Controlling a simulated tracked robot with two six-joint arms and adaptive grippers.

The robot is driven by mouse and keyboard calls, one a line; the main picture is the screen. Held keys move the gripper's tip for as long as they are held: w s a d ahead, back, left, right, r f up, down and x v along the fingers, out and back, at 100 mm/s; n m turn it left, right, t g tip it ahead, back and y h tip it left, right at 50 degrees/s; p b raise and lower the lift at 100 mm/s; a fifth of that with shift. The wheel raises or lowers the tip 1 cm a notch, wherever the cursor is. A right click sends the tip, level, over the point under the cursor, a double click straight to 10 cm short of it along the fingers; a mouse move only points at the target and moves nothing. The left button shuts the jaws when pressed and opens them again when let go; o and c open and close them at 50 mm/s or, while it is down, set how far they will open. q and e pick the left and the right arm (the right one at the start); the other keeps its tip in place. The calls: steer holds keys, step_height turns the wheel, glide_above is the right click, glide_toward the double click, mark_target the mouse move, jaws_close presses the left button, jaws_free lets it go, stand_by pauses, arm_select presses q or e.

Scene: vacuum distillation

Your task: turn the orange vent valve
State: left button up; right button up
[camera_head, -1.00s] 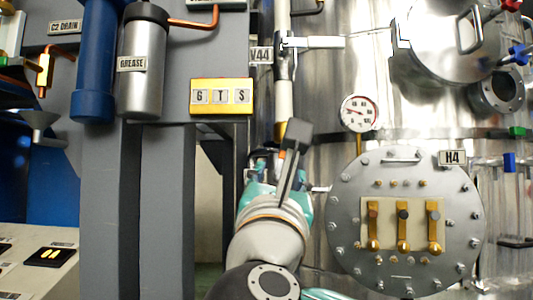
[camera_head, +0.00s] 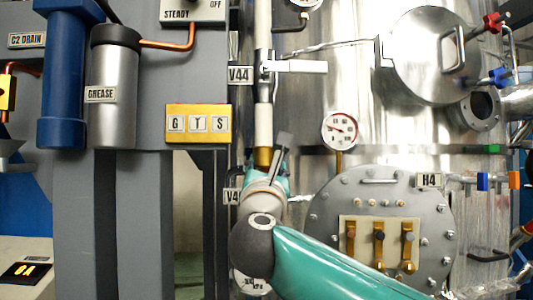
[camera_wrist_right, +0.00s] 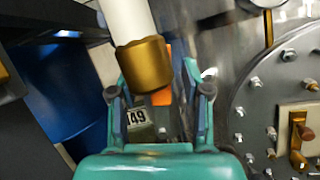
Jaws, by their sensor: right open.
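An orange piece (camera_wrist_right: 163,90) shows in the right wrist view, partly hidden behind a brass fitting (camera_wrist_right: 143,66) on a white pipe. A label whose end reads 49 (camera_wrist_right: 135,117) sits just below it. My right gripper (camera_wrist_right: 157,80) is open, with one finger on each side of the brass fitting and orange piece in the picture. I cannot tell whether it touches either. In the head view, my right gripper (camera_head: 277,160) reaches up below the brass end of the white pipe, and my wrist hides the orange piece. My left gripper is not in view.
A round flange (camera_head: 382,275) marked H4 stands to the right, with bolts and brass levers. A pressure gauge (camera_head: 341,130) is above it. Another orange handle (camera_head: 514,179) is at far right. A grey frame post (camera_head: 134,225) stands left of my arm.

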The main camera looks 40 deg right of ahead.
steer(key=shift+w+d+r, duration=0.2)
steer(key=shift+w+d, duration=0.2)
jaws_close()
